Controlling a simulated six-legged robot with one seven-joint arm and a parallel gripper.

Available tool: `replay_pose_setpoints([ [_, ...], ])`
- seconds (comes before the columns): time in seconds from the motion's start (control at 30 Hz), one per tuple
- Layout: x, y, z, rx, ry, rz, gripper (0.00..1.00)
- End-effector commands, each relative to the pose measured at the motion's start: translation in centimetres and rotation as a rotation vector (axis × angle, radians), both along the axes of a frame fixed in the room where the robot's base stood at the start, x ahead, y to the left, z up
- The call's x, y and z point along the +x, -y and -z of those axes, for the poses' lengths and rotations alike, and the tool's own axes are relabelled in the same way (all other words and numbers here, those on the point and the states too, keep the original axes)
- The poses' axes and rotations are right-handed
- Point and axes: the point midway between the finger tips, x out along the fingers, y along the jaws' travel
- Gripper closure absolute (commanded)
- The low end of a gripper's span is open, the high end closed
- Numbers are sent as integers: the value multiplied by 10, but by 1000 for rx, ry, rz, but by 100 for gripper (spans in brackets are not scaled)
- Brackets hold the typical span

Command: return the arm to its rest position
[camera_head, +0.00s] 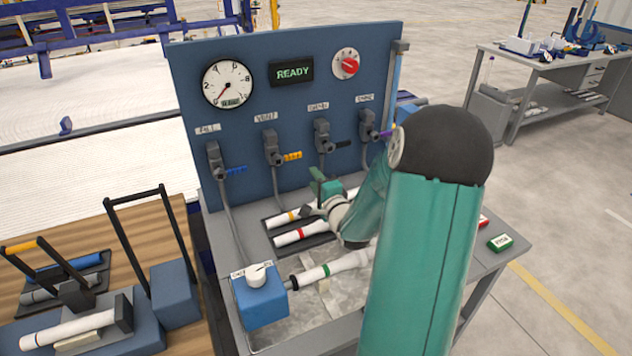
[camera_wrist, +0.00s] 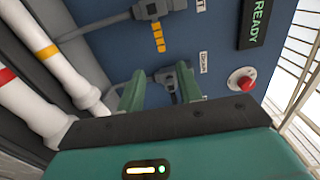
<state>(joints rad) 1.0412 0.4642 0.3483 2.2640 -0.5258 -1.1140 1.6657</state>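My arm stretches over the grey bench in the head view, with my gripper (camera_head: 322,188) above the dark pipe rack, in front of the blue panel. In the wrist view my gripper's two green fingers (camera_wrist: 160,90) stand apart with nothing held between them. A yellow-banded white pipe (camera_head: 287,218) and a red-banded white pipe (camera_head: 300,234) lie on the rack. They show in the wrist view as the yellow-banded pipe (camera_wrist: 48,50) and the red-banded pipe (camera_wrist: 20,98), beside the fingers. A green-banded pipe (camera_head: 325,270) lies at the blue block (camera_head: 262,298). My arm hides part of the bench.
The panel (camera_head: 230,140) carries a gauge (camera_head: 228,83), a READY display (camera_head: 291,72), a red knob (camera_head: 348,65) and several valves. A wooden table (camera_head: 80,235) with tools stands at left. A small green box (camera_head: 500,242) sits on the bench's right. Floor at right is mostly open.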

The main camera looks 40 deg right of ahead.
Motion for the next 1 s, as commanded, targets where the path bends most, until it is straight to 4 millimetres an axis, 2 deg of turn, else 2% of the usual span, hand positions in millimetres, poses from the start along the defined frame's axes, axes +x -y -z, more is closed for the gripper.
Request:
replay_pose_setpoints([
  [0.4, 1, -1, 0, -3, -2, -1, 65],
  [0.53, 6, -10, -5, -54, -50, -9, 65],
  [0.77, 15, -59, -29, -338, -321, -48, 65],
  [1.0, -4, -119, -59, -646, -612, -133, 65],
])
